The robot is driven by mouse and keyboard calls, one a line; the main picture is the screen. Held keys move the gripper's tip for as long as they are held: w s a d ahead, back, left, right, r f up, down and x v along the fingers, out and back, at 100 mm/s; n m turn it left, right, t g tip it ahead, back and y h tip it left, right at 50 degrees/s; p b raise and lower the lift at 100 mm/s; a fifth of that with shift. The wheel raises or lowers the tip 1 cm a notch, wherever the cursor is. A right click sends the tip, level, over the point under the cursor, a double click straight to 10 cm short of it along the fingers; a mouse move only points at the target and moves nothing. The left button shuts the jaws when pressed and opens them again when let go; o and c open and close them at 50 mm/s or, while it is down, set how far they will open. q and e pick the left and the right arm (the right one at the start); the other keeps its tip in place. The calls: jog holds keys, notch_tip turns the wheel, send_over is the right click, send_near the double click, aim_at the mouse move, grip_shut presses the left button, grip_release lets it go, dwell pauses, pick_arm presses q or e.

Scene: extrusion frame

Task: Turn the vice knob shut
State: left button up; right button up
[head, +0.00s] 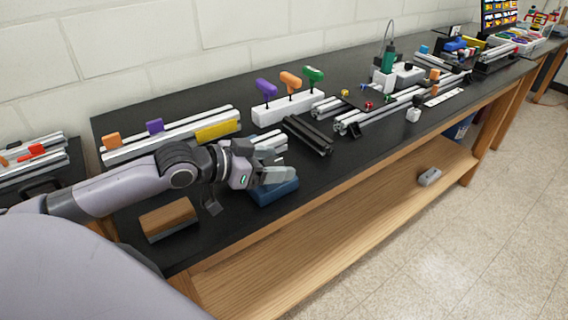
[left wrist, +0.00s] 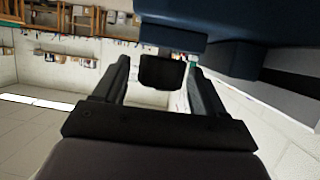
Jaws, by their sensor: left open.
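The blue vice (head: 274,192) sits on the black bench top near its front edge, partly hidden by my left gripper (head: 272,160). In the left wrist view the dark blue vice body (left wrist: 225,35) fills the upper right. A black knob (left wrist: 162,72) shows below a blue block of the vice. The fingers of my left gripper (left wrist: 160,80) are open, one on each side of the knob, with a visible gap on both sides. I cannot tell how far the vice is open. My right gripper is not in view.
A brown wooden block (head: 168,219) lies left of the vice. Behind stand a white holder (head: 287,108) with purple, orange and green T-handles, and aluminium rails (head: 172,136). Dark bars (head: 308,135) lie to the right. A wooden shelf (head: 330,240) runs below the bench top.

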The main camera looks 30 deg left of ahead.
pick_arm(q)
jog(key=shift+w+d+f, duration=0.1)
jog(key=shift+w, duration=0.1)
jog(key=shift+s, duration=0.1)
jog(key=c, duration=1)
jog(key=shift+o, duration=0.2)
jog(key=shift+m+h, duration=0.4)
jog(key=shift+g, duration=0.3)
jog(key=shift+f+m+h+b, duration=0.15)
jog(key=shift+m+h+b, duration=0.35)
jog(key=shift+b, duration=0.55)
jog(key=shift+g+h+b, duration=0.3)
jog(key=shift+b, duration=0.2)
